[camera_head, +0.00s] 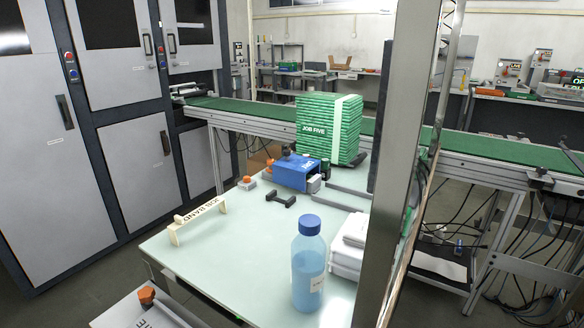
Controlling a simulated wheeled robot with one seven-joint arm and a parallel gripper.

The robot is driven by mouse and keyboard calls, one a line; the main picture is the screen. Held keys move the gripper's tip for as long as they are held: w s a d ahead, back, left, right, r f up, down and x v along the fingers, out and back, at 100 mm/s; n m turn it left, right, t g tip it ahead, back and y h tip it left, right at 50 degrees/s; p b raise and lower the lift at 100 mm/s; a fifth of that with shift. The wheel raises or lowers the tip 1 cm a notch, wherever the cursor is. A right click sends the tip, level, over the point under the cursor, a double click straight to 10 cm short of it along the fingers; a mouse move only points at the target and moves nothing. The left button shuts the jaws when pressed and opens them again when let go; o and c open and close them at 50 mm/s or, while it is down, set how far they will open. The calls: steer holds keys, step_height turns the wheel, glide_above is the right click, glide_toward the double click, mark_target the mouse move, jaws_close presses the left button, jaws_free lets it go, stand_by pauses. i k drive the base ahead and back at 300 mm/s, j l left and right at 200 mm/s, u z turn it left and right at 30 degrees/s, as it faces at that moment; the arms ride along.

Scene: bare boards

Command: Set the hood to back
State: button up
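No part in view is clearly labelled as the hood, and I cannot tell which thing it is. A blue device (292,172) with a dark knob on top and a grey end sits on the pale table (225,268). A small grey block with an orange knob (247,182) stands left of it. A pale panel (150,312) with an orange knob (147,295) and partly cut-off lettering is at the bottom left edge. Its setting is not readable. My gripper is not in view.
A green stack marked JOB FIVE (326,130) stands at the table's back. A blue-capped bottle (308,268), folded white cloths (350,245) and a cream lettered bracket (198,223) are nearer. A metal post (397,150) blocks part of the right. Grey cabinets (105,140) stand left.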

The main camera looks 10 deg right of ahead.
mark_target(291, 170)
steer(key=i+j, duration=0.15)
steer(key=i+j+z, duration=0.1)
steer(key=j, duration=0.35)
steer(key=i+j+z, duration=0.1)
steer(key=j, duration=0.4)
steer(key=i+j+z, duration=0.15)
steer(key=j, duration=0.3)
steer(key=i+j+z, duration=0.1)
steer(key=j, duration=0.4)
steer(key=i+j+z, duration=0.1)
steer(key=j, duration=0.4)
steer(key=i+j+z, duration=0.1)
steer(key=j, duration=0.4)
steer(key=i+j+z, duration=0.1)
steer(key=j, duration=0.4)
steer(key=i+j+z, duration=0.1)
steer(key=j, duration=0.45)
steer(key=i+j+z, duration=0.15)
steer(key=j, duration=0.35)
steer(key=i, duration=0.2)
